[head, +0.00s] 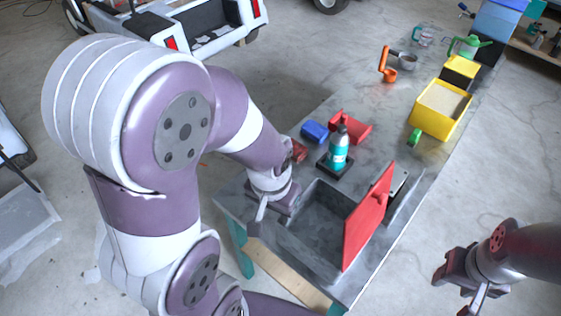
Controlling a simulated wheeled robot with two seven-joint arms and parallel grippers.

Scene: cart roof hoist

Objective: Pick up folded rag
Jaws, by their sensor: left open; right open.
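A small dark-red thing (299,151) lies on the grey bench (385,103), partly hidden behind my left forearm; it may be the folded rag, but I cannot tell for sure. A small blue thing (315,131) lies just beyond it. My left gripper (268,212) is open over the near left part of the bench, nearer to me than the dark-red thing and apart from it. Its fingers are partly hidden by its own wrist. My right gripper (456,291) is open and empty, off the bench's right side above the floor.
A teal bottle (338,152) stands on a black base beside a red holder (354,127). A raised red lid (367,226) stands beside an open recess (318,218). A yellow bin (440,108), an orange tool (386,66) and a green can (468,46) are farther back.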

